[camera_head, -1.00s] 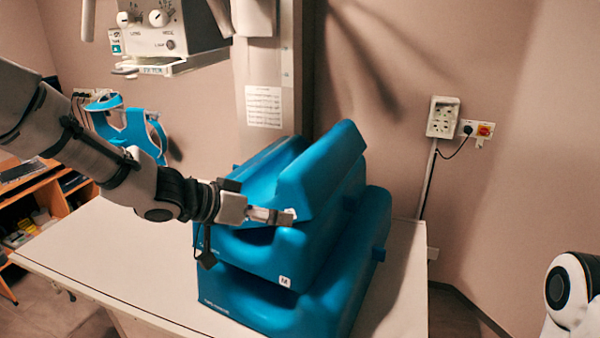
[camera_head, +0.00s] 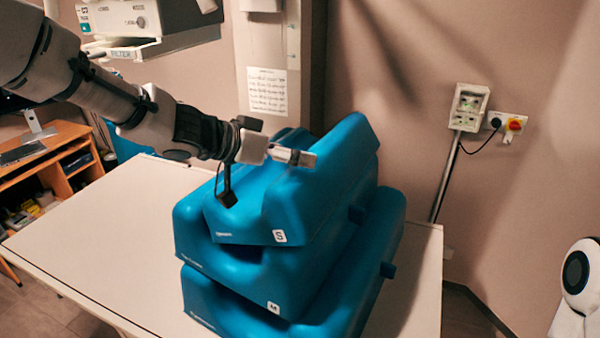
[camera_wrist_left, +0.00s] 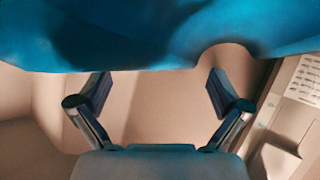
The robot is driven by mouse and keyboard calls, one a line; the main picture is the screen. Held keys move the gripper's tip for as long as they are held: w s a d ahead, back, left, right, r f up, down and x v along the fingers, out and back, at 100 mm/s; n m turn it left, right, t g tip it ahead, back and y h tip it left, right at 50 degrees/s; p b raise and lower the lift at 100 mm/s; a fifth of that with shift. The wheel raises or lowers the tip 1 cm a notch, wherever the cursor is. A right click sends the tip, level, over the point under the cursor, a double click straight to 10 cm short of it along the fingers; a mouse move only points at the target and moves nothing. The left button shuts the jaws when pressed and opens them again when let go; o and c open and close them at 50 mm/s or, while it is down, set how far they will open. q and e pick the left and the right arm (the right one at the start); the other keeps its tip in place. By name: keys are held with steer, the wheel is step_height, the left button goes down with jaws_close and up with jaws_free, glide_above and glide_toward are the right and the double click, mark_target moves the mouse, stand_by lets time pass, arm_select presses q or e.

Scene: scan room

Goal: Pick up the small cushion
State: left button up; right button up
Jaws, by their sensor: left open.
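The small cushion (camera_head: 325,190) is a blue, trough-shaped block with an S label. It lies on top of a blue M-marked cushion (camera_head: 235,268), with another blue cushion (camera_head: 222,310) below. My left gripper (camera_head: 305,158) is open at the upper front of the small cushion, overlapping it in the head view. In the left wrist view its spread fingers (camera_wrist_left: 158,92) point at a blue cushion surface (camera_wrist_left: 130,35) across the top. I see only bare wall between the fingers; whether they touch the cushion I cannot tell. The right gripper is out of view.
The stack stands on a pale table (camera_head: 110,235) with free room on its left. A column with a paper sheet (camera_head: 267,92) rises behind it. A wall socket box (camera_head: 468,107) is at right and a wooden desk (camera_head: 60,160) at left.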

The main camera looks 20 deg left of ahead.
arm_select(q)
steer(key=x, duration=0.6)
steer(key=shift+w+a+r, duration=0.1)
steer(key=shift+a+r, duration=0.1)
steer(key=shift+s+a, duration=0.1)
steer(key=shift+s, duration=0.2)
steer(key=c, duration=0.5)
steer(key=shift+s+r, duration=0.1)
steer(key=shift+r, duration=0.05)
steer(key=c, duration=1.3)
